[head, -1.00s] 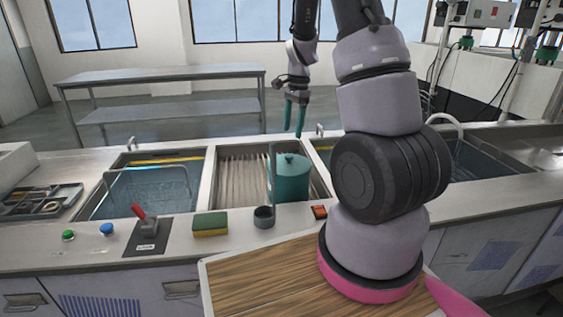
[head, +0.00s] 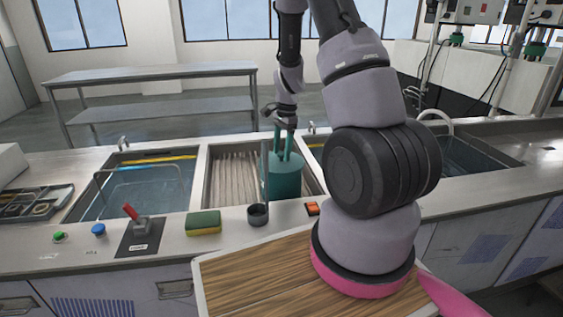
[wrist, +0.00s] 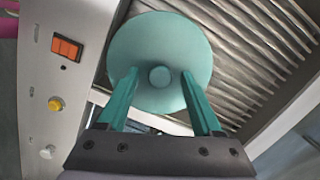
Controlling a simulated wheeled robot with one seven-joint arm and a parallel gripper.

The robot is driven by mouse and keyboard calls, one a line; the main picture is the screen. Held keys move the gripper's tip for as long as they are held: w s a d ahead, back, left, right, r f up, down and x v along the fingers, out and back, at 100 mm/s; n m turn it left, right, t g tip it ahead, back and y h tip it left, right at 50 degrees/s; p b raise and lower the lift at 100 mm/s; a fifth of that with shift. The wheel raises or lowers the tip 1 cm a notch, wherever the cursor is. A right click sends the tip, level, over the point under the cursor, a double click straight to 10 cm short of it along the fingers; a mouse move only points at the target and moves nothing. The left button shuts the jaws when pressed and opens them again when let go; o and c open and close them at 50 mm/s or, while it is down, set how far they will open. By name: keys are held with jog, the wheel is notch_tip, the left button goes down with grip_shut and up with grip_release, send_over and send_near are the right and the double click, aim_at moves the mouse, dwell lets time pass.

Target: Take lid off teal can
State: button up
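The teal can (head: 284,182) stands upright in the ribbed middle basin, at its right side. Its round teal lid (wrist: 190,50) is on top, with a small knob (wrist: 159,76) at the centre in the wrist view. My gripper (head: 283,148) points down over the lid. In the wrist view its two teal fingers (wrist: 158,88) are apart, one on each side of the knob, with gaps between them and the knob. In the head view the fingers hide part of the lid, and I cannot tell whether the fingertips touch it.
A dark cup (head: 258,215) with a thin upright rod stands in front of the can. A green and yellow sponge (head: 204,223) and a red-handled lever (head: 134,215) are on the front ledge. Water-filled basins lie left (head: 140,190) and right. An orange switch (wrist: 67,48) is near the can.

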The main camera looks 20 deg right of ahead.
grip_shut()
